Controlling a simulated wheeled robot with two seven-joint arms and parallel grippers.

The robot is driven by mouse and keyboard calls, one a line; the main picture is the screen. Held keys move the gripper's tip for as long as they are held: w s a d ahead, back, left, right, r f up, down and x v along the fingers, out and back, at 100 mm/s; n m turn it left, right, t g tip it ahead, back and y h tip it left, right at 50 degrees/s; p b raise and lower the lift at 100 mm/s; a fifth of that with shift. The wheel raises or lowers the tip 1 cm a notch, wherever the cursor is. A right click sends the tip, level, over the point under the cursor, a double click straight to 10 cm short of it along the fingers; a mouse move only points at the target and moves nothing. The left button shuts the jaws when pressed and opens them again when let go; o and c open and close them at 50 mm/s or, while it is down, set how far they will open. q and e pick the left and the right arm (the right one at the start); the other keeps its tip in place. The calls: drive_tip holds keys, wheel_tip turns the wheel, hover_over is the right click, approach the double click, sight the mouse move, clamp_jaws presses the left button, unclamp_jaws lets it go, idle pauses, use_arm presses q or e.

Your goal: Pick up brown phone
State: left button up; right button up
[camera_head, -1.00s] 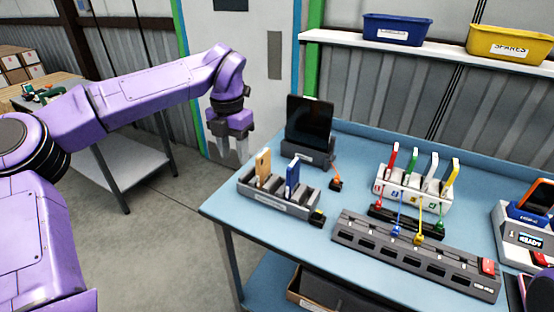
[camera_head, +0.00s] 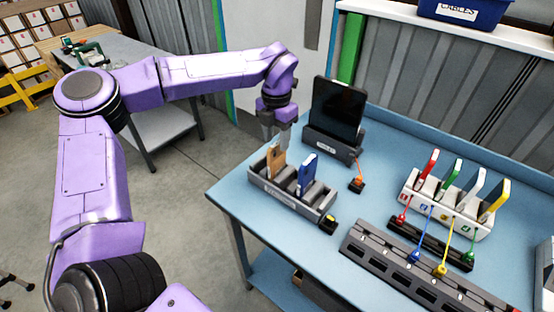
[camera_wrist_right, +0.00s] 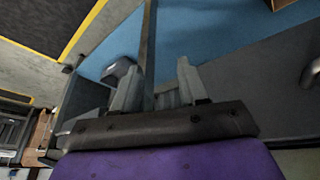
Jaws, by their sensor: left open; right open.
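The brown phone (camera_head: 275,161) stands upright in the left end of a grey slotted rack (camera_head: 291,196) on the blue table. A blue phone (camera_head: 307,172) stands in the same rack to its right. My left gripper (camera_head: 275,137) points down with its fingertips just above and behind the brown phone's top. It is open, and I cannot tell whether the fingers touch the phone. My right gripper (camera_wrist_right: 158,82) shows in the right wrist view, open and with no object held. The brown phone's lower part is hidden in its slot.
A black tablet (camera_head: 338,109) stands in a dock behind the rack. A white holder (camera_head: 447,207) with several coloured cards and a long grey strip (camera_head: 400,267) with plugs lie to the right. Blue table (camera_head: 232,190) is bare left of the rack.

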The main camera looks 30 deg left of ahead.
sight(277, 143)
use_arm(q)
drive_tip(key=f, duration=0.1)
drive_tip(key=w+f, duration=0.1)
drive_tip(key=f, duration=0.1)
drive_tip(key=shift+p, duration=0.3)
drive_tip(key=shift+f, duration=0.25)
drive_tip(key=shift+s+a+r, duration=0.1)
drive_tip(key=shift+s, duration=0.3)
drive_tip(key=c, duration=0.6)
drive_tip(key=shift+w, duration=0.1)
clamp_jaws()
use_arm(e)
drive_tip(key=shift+w+r, duration=0.1)
drive_tip(key=shift+r, duration=0.55)
use_arm(q)
wheel_tip(277, 143, up, 9)
drive_tip(key=b, duration=0.2)
drive_tip(key=shift+r+b, duration=0.1)
drive_tip(key=shift+b, duration=0.2)
drive_tip(key=shift+r, duration=0.4)
use_arm(e)
wheel_tip(277, 143, down, 2)
drive_tip(key=shift+f, duration=0.2)
